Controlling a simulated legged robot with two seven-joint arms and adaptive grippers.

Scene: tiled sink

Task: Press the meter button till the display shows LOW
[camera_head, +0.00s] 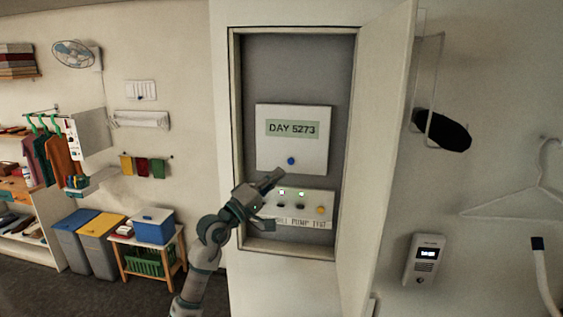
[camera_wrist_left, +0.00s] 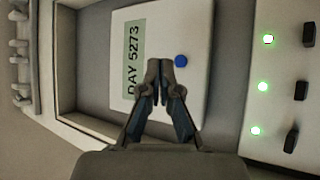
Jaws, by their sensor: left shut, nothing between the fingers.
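The meter (camera_head: 292,150) is a pale box on the back of an open wall cabinet. Its display (camera_head: 292,129) reads "DAY 5273", and the blue button (camera_head: 291,161) sits below it. My left gripper (camera_head: 276,174) is shut and empty, its tips just below and left of the button in the head view. In the left wrist view the meter is turned sideways; the gripper tips (camera_wrist_left: 160,62) appear beside the blue button (camera_wrist_left: 181,61) with a small gap in the picture. I cannot tell the depth between tips and meter. My right gripper is not in view.
The cabinet door (camera_head: 374,150) stands open on the right. An intercom-like box (camera_head: 424,259) hangs on the right wall, near a hanger.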

